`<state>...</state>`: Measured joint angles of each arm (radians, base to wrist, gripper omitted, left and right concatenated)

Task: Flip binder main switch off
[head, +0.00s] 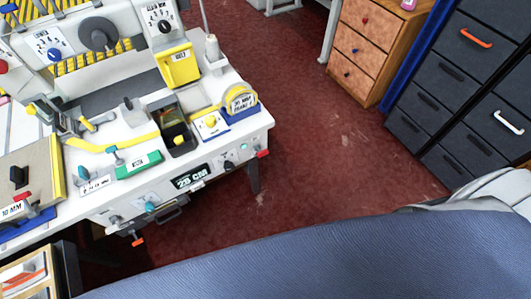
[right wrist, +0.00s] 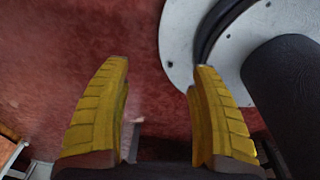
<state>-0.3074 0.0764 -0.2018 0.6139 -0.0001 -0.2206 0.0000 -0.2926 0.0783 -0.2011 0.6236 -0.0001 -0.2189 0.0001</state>
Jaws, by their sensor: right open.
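The binder machine stands on a white table (head: 85,211) at the left of the head view. Its front panel carries a black "28 CM" display (head: 191,179), a dark knob (head: 229,164) with a small green spot beside it, and a red part (head: 263,154) at the right corner. A teal knob (head: 150,206) and an orange-red handle end (head: 138,241) are further left. I cannot tell which control is the main switch or how it is set. My right gripper (right wrist: 161,66), with yellow ribbed fingers, is open and empty over red floor. My left gripper is out of view.
A wooden drawer cabinet (head: 374,52) and dark drawers (head: 448,72) stand at the right. Red floor (head: 310,140) lies clear between them and the table.

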